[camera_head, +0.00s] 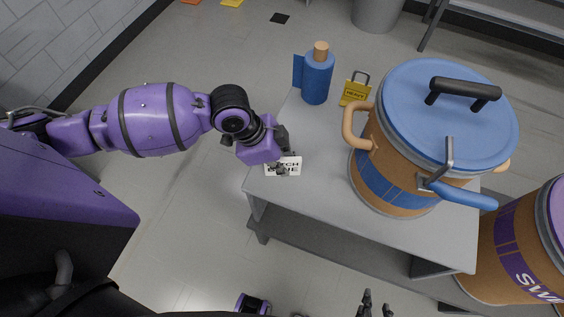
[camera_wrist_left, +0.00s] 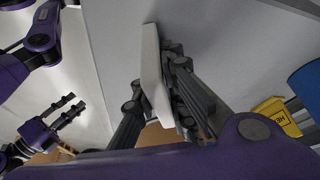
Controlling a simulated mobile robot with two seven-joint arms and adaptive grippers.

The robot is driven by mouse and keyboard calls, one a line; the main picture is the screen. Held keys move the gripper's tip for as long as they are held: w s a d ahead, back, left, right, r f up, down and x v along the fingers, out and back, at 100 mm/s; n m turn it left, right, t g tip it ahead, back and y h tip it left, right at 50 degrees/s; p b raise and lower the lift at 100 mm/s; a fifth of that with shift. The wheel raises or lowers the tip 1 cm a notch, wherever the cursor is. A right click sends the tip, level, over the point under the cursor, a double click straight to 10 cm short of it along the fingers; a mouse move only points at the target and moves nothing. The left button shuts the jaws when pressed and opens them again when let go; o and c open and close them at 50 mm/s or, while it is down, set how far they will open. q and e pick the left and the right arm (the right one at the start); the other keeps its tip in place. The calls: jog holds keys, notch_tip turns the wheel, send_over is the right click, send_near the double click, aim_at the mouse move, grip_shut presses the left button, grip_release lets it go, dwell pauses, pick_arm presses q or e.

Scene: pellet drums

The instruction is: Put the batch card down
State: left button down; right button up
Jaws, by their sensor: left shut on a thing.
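The batch card (camera_head: 284,167) is a small white plate with dark print, partly legible as "BATCH BLUE". My left gripper (camera_head: 281,150) is shut on it at the left corner of the grey table (camera_head: 310,190). In the left wrist view the card (camera_wrist_left: 155,75) stands edge-on between the fingers of my left gripper (camera_wrist_left: 168,85), close to the grey surface. I cannot tell whether it touches the table. My right gripper (camera_head: 375,305) shows at the bottom of the head view, off the table's front, its fingers apart and empty. It also shows in the left wrist view (camera_wrist_left: 72,106).
A blue-lidded drum (camera_head: 440,110) with a clamp lever fills the table's right. A blue bottle-like item (camera_head: 317,78) and a yellow "HEAVY" padlock-shaped tag (camera_head: 355,92) stand at the back. A purple-banded drum (camera_head: 520,240) is at right. The table's front left is clear.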

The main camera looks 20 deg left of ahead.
jog(key=shift+w+r, duration=0.1)
jog(key=shift+w, duration=0.15)
pick_arm(q)
jog(key=c, duration=1.8)
grip_release()
jog(key=shift+f, duration=0.1)
jog(key=shift+o, duration=0.2)
pick_arm(e)
jog(key=shift+w+a+r, duration=0.1)
jog(key=shift+w, duration=0.15)
pick_arm(q)
jog(key=shift+r, duration=0.35)
jog(key=p+v, duration=0.1)
jog(key=v, duration=1)
jog(key=shift+a+r, duration=0.2)
jog(key=shift+r, duration=0.1)
pick_arm(e)
jog(key=shift+s+r, duration=0.15)
jog(key=shift+r, duration=0.4)
jog(key=shift+w+r, duration=0.1)
jog(key=shift+w, duration=0.3)
pick_arm(q)
jog(key=shift+s+f, duration=0.1)
